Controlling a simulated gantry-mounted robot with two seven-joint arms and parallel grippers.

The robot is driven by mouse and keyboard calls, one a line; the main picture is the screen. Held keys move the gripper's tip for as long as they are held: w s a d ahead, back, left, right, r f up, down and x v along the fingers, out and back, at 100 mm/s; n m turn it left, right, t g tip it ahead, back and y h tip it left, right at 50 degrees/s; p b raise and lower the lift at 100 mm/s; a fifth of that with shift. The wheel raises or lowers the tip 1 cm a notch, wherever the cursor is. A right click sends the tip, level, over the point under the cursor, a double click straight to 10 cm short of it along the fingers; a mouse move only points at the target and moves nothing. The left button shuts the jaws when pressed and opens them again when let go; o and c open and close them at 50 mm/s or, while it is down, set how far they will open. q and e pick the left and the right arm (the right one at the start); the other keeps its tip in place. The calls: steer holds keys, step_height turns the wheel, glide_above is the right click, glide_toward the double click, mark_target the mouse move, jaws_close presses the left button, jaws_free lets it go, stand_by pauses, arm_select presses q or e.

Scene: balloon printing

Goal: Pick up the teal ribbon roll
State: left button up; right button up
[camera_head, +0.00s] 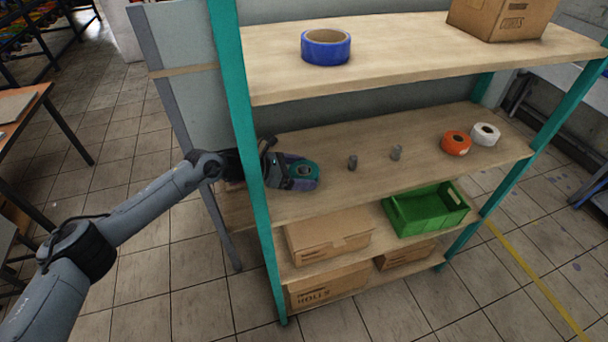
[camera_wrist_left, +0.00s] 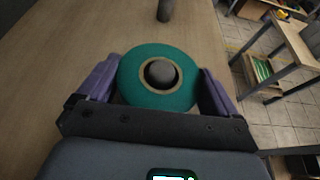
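The teal ribbon roll (camera_head: 305,171) lies flat at the left end of the middle shelf. In the left wrist view the teal roll (camera_wrist_left: 143,92) has a grey peg (camera_wrist_left: 160,72) standing up in its centre hole. My left gripper (camera_head: 294,173) reaches in past the left shelf post. Its purple fingers (camera_wrist_left: 160,85) lie on both sides of the roll, at or very near its rim. I cannot tell whether they press on it. My right gripper is in neither view.
Two bare grey pegs (camera_head: 353,162) (camera_head: 396,152) stand to the right. An orange roll (camera_head: 456,144) and a white roll (camera_head: 485,135) are farther right. A blue roll (camera_head: 326,47) is on the top shelf. The teal post (camera_head: 241,110) stands close by my left arm.

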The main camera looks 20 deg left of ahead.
arm_select(q)
steer(key=shift+c, duration=1.4)
steer(key=shift+r, duration=0.1)
